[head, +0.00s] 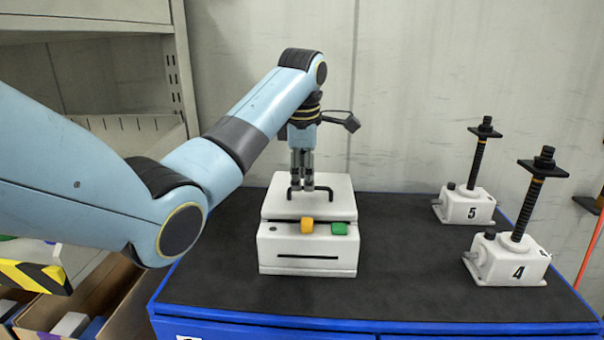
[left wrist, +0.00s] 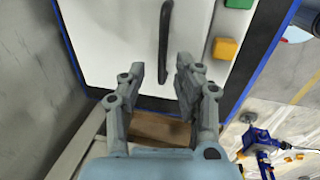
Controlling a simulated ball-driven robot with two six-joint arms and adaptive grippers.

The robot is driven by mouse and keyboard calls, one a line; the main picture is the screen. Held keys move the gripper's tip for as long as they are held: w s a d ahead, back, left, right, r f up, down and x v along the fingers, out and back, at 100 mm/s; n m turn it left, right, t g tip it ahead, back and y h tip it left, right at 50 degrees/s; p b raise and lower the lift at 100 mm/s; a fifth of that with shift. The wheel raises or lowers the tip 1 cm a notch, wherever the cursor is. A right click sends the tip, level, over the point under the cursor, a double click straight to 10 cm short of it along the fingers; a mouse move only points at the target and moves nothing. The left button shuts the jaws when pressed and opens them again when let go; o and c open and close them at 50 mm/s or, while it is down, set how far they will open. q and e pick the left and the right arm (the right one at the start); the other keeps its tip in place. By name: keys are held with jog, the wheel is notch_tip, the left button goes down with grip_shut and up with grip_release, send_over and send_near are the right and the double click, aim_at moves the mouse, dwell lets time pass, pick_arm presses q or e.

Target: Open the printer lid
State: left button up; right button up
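The white printer (head: 307,250) stands on the dark mat of the blue-edged bench. Its lid (head: 340,197) is down, with a dark handle (head: 322,193) on top. In the left wrist view the lid (left wrist: 115,30) fills the upper middle, with the handle (left wrist: 165,40) running up it. My left gripper (head: 302,187) points down at the handle from above. In the left wrist view its fingers (left wrist: 162,68) are apart, with the lower end of the handle showing between them. Whether they touch it I cannot tell. My right gripper is not in view.
An orange button (head: 307,225) and a green button (head: 339,228) sit on the printer's front. Screw jacks marked 5 (head: 465,206) and 4 (head: 508,260) stand on the right. The mat (head: 405,260) between printer and jacks is clear. A wall rises behind.

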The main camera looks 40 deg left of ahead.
pick_arm(q)
jog(key=shift+w+d+f, duration=0.1)
jog(key=shift+f, duration=0.5)
jog(key=c, duration=0.4)
grip_shut()
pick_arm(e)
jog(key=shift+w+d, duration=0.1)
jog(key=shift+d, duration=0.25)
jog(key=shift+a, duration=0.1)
